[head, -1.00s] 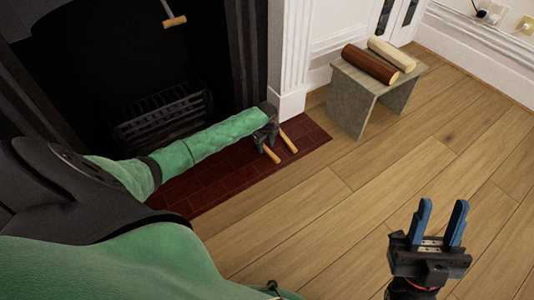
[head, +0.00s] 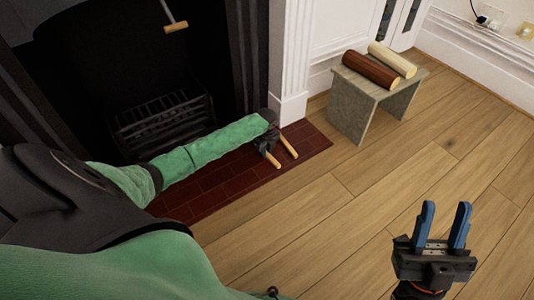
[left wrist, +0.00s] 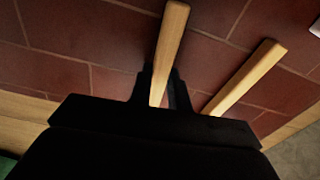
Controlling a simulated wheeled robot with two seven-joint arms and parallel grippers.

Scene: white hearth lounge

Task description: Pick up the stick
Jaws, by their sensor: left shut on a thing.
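Two pale wooden sticks show at my left gripper (head: 266,145), low over the dark red tiled hearth. In the left wrist view one stick (left wrist: 170,45) runs between the dark fingers, and my left gripper is shut on it. The other stick (left wrist: 246,76) lies to the right of it, outside the fingers. In the head view the gripper hides the near ends of both sticks, and I cannot tell clearly which one is held. My right gripper (head: 442,226), with blue fingers, is open and empty above the wooden floor at the lower right.
A black fireplace with a grate (head: 165,125) stands at the left, behind the tiled hearth (head: 215,185). A small grey stool (head: 352,108) at the upper right bears a dark brown log (head: 370,70) and a pale log (head: 392,59). The wooden floor (head: 370,190) between is clear.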

